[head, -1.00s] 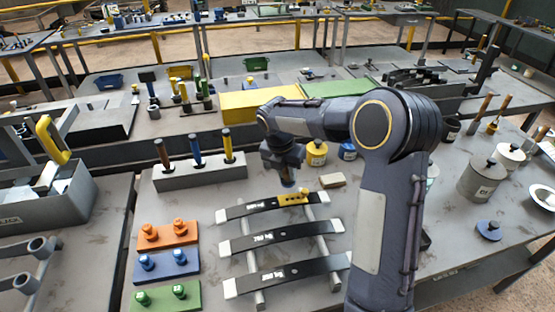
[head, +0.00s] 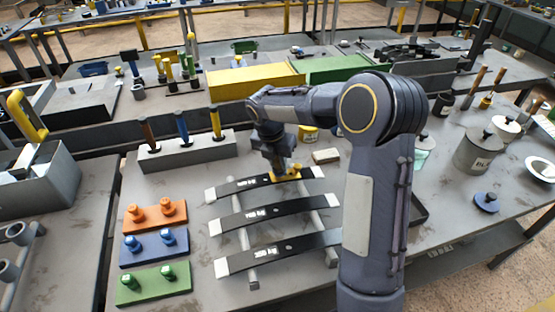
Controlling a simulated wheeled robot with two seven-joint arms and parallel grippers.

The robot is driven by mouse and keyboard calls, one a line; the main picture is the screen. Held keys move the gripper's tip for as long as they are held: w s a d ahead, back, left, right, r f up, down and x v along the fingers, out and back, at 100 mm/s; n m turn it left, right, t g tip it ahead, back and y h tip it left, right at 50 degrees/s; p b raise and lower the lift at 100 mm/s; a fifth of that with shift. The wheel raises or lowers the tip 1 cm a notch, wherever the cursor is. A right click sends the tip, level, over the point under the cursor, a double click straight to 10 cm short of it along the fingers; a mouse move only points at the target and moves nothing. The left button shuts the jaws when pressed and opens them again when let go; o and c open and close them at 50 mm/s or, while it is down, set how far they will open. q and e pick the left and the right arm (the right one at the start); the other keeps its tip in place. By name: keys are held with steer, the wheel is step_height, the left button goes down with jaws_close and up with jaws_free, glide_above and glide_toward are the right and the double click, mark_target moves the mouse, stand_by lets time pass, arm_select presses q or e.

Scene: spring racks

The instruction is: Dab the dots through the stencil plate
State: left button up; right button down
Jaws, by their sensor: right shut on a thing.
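A small yellow stencil plate (head: 290,174) lies on the rearmost of three dark, white-ended spring leaves (head: 242,187), right of its middle. My right gripper (head: 279,168) is right over the plate, pointing down. It is shut on a small dabber, mostly hidden by the fingers and wrist. The dabber's lower end is at the plate; I cannot tell whether it touches. The dots are too small to make out. My left gripper is not in view.
The other two leaves (head: 270,217) (head: 280,252) lie in front on a grey rack. Orange (head: 147,226), blue (head: 150,254) and green (head: 150,289) pegged plates lie left. A block (head: 190,154) holds several handled tools behind. A yellow pot (head: 308,134) and beige block (head: 326,156) stand near the gripper.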

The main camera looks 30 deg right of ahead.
steer(key=shift+f, duration=0.45)
stand_by(0.9)
steer(key=shift+f, duration=0.15)
stand_by(1.2)
step_height(320, 180, up, 7)
steer(key=p, duration=0.6)
steer(key=shift+p, duration=0.3)
stand_by(0.5)
